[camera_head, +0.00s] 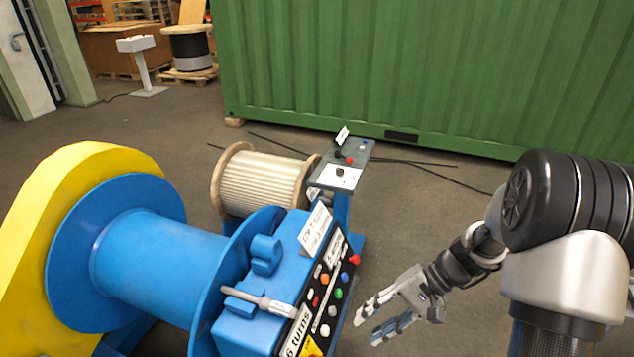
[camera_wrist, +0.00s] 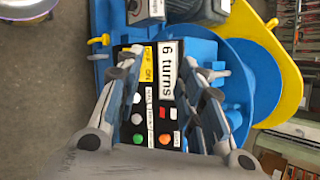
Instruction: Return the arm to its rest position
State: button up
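My gripper (camera_head: 367,330) is at lower centre right in the head view, just right of the blue machine's control panel (camera_head: 322,304). Its fingers are spread and nothing shows between them. My arm reaches in from the right with the gripper pointing left. In the wrist view my gripper (camera_wrist: 153,75) has its fingers apart, in front of the panel (camera_wrist: 149,150) with its coloured buttons and "6 turns" label (camera_wrist: 167,68). I cannot tell the exact gap to the panel; no contact is visible.
The blue drum (camera_head: 160,262) with its yellow guard (camera_head: 35,215) fills the left. A wooden spool (camera_head: 262,183) and a grey control stand (camera_head: 340,176) are behind the panel. A green container (camera_head: 430,70) closes off the back. Dark cables (camera_head: 430,165) lie on the floor, otherwise open at centre right.

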jog(key=s+d+r+n+t+h, duration=0.1)
jog(key=s+r+n+t+h, duration=0.4)
jog(key=s+r, duration=1.2)
notch_tip(320, 180, up, 2)
jog(key=t+h, duration=0.1)
jog(key=h, duration=0.3)
jog(key=shift+d+r, duration=0.25)
jog(key=shift+d, duration=0.15)
